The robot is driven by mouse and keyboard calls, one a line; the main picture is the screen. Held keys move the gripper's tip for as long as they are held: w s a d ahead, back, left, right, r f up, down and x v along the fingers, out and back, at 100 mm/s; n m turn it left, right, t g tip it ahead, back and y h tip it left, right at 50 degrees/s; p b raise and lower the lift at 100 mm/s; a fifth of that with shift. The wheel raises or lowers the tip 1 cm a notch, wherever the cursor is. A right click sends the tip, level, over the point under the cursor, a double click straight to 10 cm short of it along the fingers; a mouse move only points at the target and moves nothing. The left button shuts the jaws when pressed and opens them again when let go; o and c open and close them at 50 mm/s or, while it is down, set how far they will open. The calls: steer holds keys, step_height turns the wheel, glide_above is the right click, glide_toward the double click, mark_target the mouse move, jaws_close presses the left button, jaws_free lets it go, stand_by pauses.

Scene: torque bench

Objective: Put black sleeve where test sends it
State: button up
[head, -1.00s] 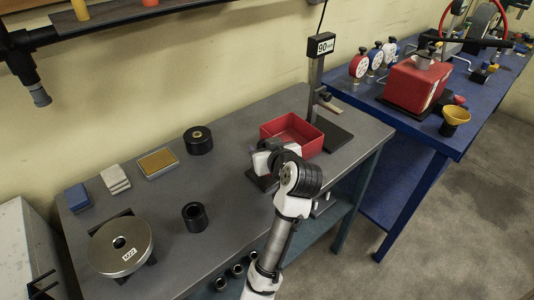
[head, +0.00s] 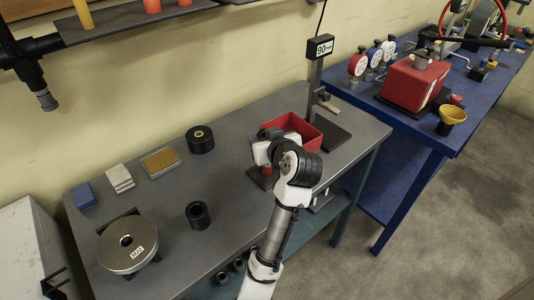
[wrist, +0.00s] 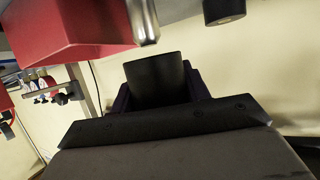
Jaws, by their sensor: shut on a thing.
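In the wrist view my gripper (wrist: 160,88) is shut on a black sleeve (wrist: 154,76), a plain dark cylinder between its dark pads. In the head view my gripper (head: 264,152) is over the grey bench in front of the red bin, and my arm hides most of it and the held sleeve. The red bin (head: 312,130) stands open at the back of the bench, partly hidden. Another black sleeve (head: 197,214) stands on the bench left of my arm. A test stand (head: 316,80) with a display reading 90 rises behind the bin.
A steel disc (head: 127,246) marked M22 lies front left. A black ring (head: 200,139), a tan-topped block (head: 160,161), white blocks (head: 118,178) and a blue block (head: 84,195) line the back. A small red-topped post is below my gripper. A blue bench (head: 416,130) is right.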

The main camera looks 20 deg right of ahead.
steer(key=shift+r+p, duration=0.45)
steer(key=shift+r, duration=2.3)
